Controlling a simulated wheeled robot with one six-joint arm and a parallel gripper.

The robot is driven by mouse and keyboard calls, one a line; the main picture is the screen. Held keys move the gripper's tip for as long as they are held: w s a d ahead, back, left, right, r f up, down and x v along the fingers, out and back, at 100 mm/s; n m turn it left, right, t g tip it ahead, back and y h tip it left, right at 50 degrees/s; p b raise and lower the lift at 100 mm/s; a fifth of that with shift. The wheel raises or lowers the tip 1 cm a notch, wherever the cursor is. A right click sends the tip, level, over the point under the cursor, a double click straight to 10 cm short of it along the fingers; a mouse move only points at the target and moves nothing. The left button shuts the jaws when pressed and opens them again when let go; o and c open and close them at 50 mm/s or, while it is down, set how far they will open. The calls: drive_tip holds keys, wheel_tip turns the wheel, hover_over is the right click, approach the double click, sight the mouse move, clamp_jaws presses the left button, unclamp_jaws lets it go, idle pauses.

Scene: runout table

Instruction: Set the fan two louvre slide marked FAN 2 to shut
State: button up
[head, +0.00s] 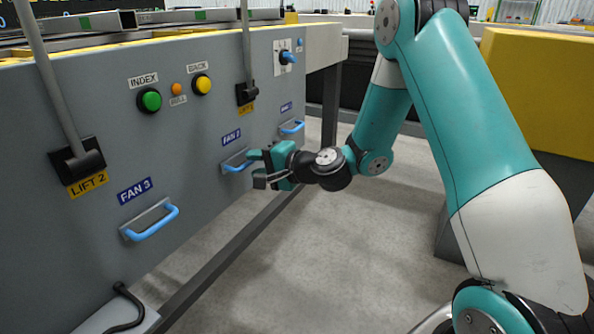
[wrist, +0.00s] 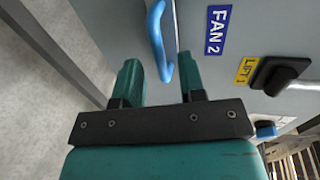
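The FAN 2 slide has a blue bar handle (head: 236,167) on a grey plate, under the blue FAN 2 label (head: 231,137) on the panel. My gripper (head: 257,168) is at the right end of this handle, in front of the panel. In the wrist view, the blue handle (wrist: 157,36) reaches down between the two teal fingers of my gripper (wrist: 161,78). The fingers are apart, with a gap on each side of the handle. The FAN 2 label (wrist: 217,30) is right of it. The slide's travel marks cannot be read.
The FAN 3 handle (head: 152,224) is nearer on the left, and another blue handle (head: 292,128) is farther right. The LIFT 2 lever (head: 77,162) and a second lever (head: 246,93) stick out above. Floor (head: 330,240) in front of the panel is clear.

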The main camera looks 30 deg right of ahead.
drive_tip(key=b+v, duration=1)
drive_tip(key=v, duration=0.4)
drive_tip(key=shift+d, duration=0.15)
